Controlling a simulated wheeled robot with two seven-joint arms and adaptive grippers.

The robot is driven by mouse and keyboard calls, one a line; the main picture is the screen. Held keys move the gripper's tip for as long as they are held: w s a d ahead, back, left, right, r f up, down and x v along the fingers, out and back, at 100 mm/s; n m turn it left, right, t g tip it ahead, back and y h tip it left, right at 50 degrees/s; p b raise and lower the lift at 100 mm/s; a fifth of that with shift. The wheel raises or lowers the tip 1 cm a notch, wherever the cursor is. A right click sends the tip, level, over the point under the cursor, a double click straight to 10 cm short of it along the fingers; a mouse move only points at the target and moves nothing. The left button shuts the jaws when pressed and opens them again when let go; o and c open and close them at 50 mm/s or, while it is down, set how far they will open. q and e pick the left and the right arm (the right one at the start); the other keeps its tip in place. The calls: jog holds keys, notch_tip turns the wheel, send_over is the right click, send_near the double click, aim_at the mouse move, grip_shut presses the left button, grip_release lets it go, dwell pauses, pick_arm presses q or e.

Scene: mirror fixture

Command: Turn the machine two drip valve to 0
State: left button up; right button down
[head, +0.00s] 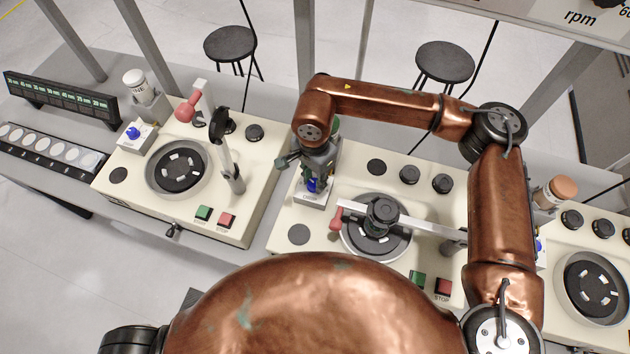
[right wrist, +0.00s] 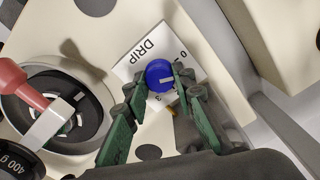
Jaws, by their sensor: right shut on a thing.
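The middle machine (head: 352,182) has a blue drip valve knob (head: 312,186) at its back left corner, on a white block. In the right wrist view the blue knob (right wrist: 157,72) sits on a white plate (right wrist: 133,62) marked DRIP, with a 0 near its right corner. A pale mark shows on the knob; I cannot tell exactly which number it points to. My right gripper (right wrist: 159,82) is shut on the knob, with one green finger on each side. In the head view this gripper (head: 312,172) reaches down over the knob and partly hides it. My left gripper is not in view.
The middle machine carries a round plate under an arm with a red knob (head: 336,219), black knobs (head: 410,174), and green (head: 417,279) and red (head: 443,287) buttons. Similar machines stand to the left (head: 130,160) and right (head: 560,300). A grey post (head: 304,50) rises behind.

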aim_at(314, 183)
jog(key=n+b, duration=0.2)
jog(key=n, duration=0.1)
jog(key=shift+f, duration=0.2)
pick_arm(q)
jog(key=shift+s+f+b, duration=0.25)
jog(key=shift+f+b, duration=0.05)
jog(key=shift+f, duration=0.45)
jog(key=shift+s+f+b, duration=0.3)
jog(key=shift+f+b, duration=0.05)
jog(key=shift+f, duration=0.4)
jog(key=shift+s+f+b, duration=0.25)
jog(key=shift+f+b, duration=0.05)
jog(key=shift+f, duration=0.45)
pick_arm(e)
jog(key=shift+s+r+n, duration=0.1)
jog(key=shift+n, duration=1)
jog(key=c, duration=1.6)
grip_release()
jog(key=shift+r, duration=0.1)
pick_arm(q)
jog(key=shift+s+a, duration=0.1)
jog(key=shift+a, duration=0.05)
pick_arm(e)
jog(key=shift+r, duration=0.1)
notch_tip(314, 183, up, 12)
jog(key=shift+f, duration=0.1)
